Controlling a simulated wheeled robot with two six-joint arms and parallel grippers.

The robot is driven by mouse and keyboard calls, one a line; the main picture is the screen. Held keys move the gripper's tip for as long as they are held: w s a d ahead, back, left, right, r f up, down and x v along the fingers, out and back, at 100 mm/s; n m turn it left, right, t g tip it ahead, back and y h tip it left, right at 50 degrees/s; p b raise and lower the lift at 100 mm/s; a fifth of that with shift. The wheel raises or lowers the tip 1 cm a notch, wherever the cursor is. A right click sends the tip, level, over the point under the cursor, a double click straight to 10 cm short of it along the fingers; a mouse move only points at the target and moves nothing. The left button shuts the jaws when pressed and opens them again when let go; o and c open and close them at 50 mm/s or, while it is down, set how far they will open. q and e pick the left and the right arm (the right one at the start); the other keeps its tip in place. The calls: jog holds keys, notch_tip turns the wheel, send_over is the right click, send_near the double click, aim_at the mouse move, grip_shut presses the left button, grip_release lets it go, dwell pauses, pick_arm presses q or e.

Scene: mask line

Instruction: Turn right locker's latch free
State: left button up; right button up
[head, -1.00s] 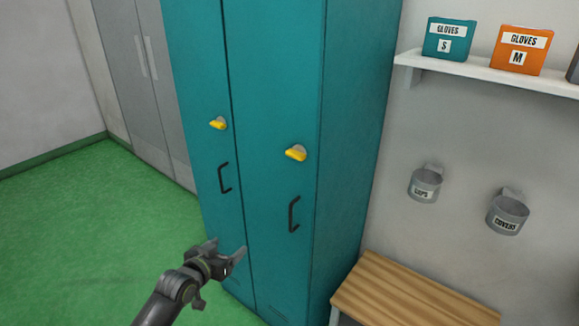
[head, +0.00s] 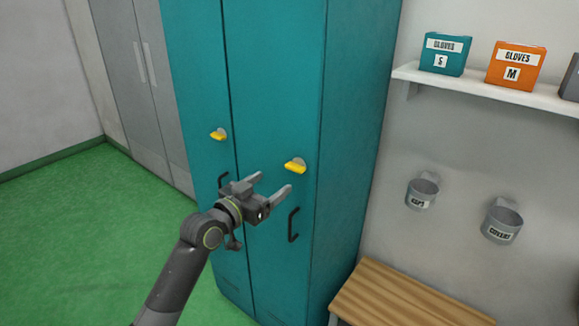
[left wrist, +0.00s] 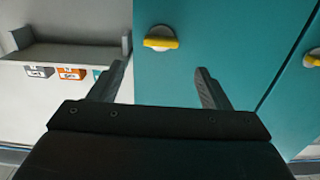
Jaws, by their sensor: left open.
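The right locker's latch (head: 296,167) is a yellow handle on a pale round base, lying roughly sideways on the teal right door (head: 275,110). It also shows in the left wrist view (left wrist: 160,42), ahead of and between the fingertips. My left gripper (head: 272,184) is open and empty, in front of the doors, a little below and left of this latch in the head view. No contact shows. The right door's dark handle (head: 293,225) is below the latch. My right gripper is in neither view.
The left locker's similar yellow latch (head: 218,134) is close by; its handle (head: 223,181) is partly hidden by my gripper. A wooden bench (head: 405,295), wall cups (head: 422,192) and a shelf (head: 490,88) with glove boxes are at right. Green floor is clear at left.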

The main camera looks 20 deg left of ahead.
aim_at(293, 168)
pick_arm(q)
jog(key=p+x, duration=0.1)
jog(key=x, duration=0.8)
jog(key=shift+f, duration=0.1)
jog(key=c, duration=1)
